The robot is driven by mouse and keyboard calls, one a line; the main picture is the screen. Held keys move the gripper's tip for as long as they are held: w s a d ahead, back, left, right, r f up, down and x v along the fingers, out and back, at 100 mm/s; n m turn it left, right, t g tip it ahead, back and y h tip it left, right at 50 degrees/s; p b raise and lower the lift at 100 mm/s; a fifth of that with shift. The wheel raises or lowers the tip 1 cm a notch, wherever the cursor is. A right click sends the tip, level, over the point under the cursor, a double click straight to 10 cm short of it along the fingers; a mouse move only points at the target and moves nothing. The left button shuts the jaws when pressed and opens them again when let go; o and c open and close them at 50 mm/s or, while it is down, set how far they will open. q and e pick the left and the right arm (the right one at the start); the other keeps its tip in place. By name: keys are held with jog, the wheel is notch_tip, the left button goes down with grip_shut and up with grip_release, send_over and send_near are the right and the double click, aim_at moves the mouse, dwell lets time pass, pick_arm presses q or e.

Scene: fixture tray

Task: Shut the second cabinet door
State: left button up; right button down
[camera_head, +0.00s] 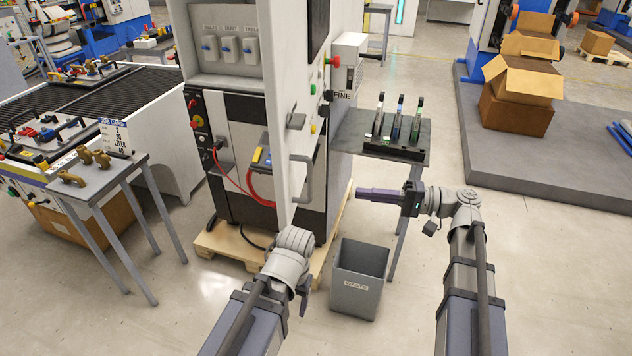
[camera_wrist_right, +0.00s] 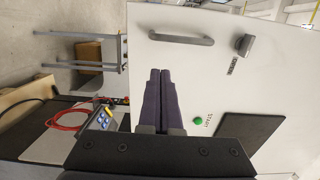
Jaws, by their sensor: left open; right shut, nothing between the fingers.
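A white cabinet door (camera_head: 279,100) stands open, nearly edge-on in the head view. Its outer face (camera_wrist_right: 170,70) fills much of the right wrist view. A grey bar handle (camera_head: 305,178) is on it, also in the wrist view (camera_wrist_right: 181,38). No other door shows clearly, and I cannot read a door number. My right gripper (camera_head: 360,194) is shut and empty, right of the door, pointing left towards its outer face; its fingers (camera_wrist_right: 160,72) show together in the wrist view.
A grey bin (camera_head: 358,280) stands on the floor between my arms. A small grey table (camera_head: 410,135) with a black rack is behind my right gripper. Red cables (camera_head: 235,180) hang at the cabinet front. A side table (camera_head: 90,185) with brass parts is at left.

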aim_at(295, 186)
jog(key=a, duration=0.4)
jog(key=w+a, duration=0.1)
jog(key=a, duration=0.4)
jog(key=w+a, duration=0.1)
jog(key=a, duration=0.3)
jog(key=shift+w+a, duration=0.2)
jog(key=shift+a, duration=0.2)
jog(key=shift+a, duration=0.1)
